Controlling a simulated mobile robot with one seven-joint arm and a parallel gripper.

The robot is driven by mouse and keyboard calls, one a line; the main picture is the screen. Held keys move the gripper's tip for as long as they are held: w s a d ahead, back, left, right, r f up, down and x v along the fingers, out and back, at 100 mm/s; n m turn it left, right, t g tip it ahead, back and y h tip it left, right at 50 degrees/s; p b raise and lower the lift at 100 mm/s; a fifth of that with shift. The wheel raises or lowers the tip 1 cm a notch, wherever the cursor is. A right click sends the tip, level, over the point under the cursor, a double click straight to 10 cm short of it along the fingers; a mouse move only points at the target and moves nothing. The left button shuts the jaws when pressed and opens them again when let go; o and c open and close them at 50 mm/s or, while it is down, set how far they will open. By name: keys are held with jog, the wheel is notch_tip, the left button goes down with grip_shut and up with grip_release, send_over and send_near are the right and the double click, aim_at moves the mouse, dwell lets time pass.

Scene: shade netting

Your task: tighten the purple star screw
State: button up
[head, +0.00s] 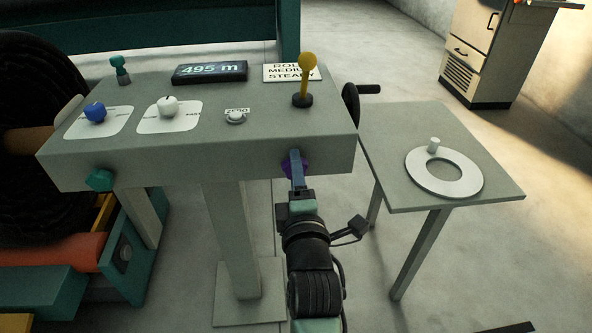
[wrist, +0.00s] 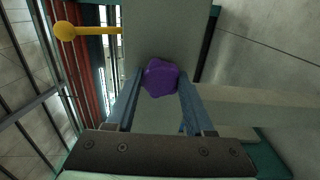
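The purple star screw (head: 287,165) sits on the front face of the grey console (head: 200,165), near its right end. It shows as a purple lobed knob in the wrist view (wrist: 160,77). My gripper (head: 297,166) reaches up to it from below in the head view and partly covers it. In the wrist view my gripper (wrist: 161,80) has one blue finger on each side of the screw, with the tips against its sides and no clear gap. The screw's shaft is hidden.
A teal star screw (head: 99,180) sits on the console's left front. On top are a yellow lever (head: 305,80), a blue knob (head: 95,112), a white knob (head: 168,106) and a display (head: 210,72). A side table (head: 400,130) with a white ring (head: 470,183) stands right.

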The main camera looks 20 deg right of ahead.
jog(key=o, duration=0.4)
jog(key=shift+p+v, duration=0.95)
jog(key=shift+v, duration=1.6)
jog(key=shift+o, duration=0.2)
jog(key=shift+o, duration=1.2)
jog(key=v, duration=1.3)
jog(key=shift+p, duration=0.45)
